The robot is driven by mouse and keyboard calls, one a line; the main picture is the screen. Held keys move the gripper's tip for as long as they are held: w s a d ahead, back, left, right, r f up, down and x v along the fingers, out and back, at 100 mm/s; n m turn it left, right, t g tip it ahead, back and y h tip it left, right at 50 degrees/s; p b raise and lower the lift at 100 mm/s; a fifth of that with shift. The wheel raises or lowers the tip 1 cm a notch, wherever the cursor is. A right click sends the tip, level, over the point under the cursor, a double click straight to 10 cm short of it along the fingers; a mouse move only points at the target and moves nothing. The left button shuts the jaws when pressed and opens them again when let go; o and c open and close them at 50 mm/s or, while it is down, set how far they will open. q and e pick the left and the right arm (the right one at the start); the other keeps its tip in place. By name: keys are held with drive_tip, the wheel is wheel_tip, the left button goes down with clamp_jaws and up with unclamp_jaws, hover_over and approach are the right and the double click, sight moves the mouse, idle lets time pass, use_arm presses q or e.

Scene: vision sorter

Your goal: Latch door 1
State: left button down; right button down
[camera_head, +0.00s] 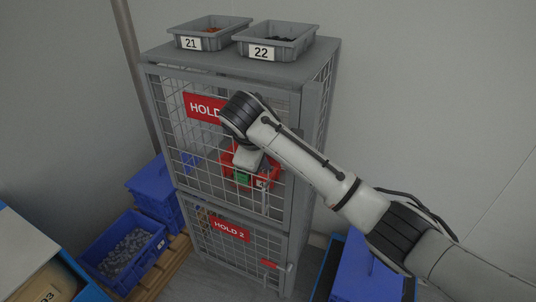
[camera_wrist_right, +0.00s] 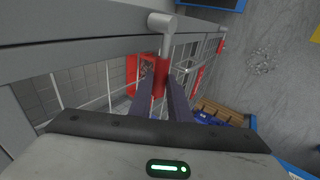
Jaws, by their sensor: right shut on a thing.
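Door 1 is the upper wire-mesh door (camera_head: 172,126) of a grey cage cabinet, with a red HOLD sign (camera_head: 203,107) partly covered by my right arm. Its frame lies beside my gripper in the wrist view. My right gripper (camera_wrist_right: 162,92) is shut on the red grip of the latch handle (camera_wrist_right: 161,70), whose grey rod ends in a round knob at the top. In the head view my wrist hides the handle. I cannot tell whether the door is fully closed or the latch engaged. My left gripper is not in view.
The lower HOLD 2 door (camera_head: 232,231) has its own red-gripped handle (camera_head: 270,264). Grey bins 21 (camera_head: 188,42) and 22 (camera_head: 262,50) stand on top of the cabinet. Blue crates (camera_head: 153,182) stand at left, and a blue bin (camera_head: 365,272) at lower right.

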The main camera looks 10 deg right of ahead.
drive_tip(key=shift+f, duration=0.2)
idle(0.3)
drive_tip(key=c, duration=1.9)
unclamp_jaws()
drive_tip(key=v, duration=1)
drive_tip(key=shift+a+r, duration=0.1)
drive_tip(key=shift+r, duration=0.05)
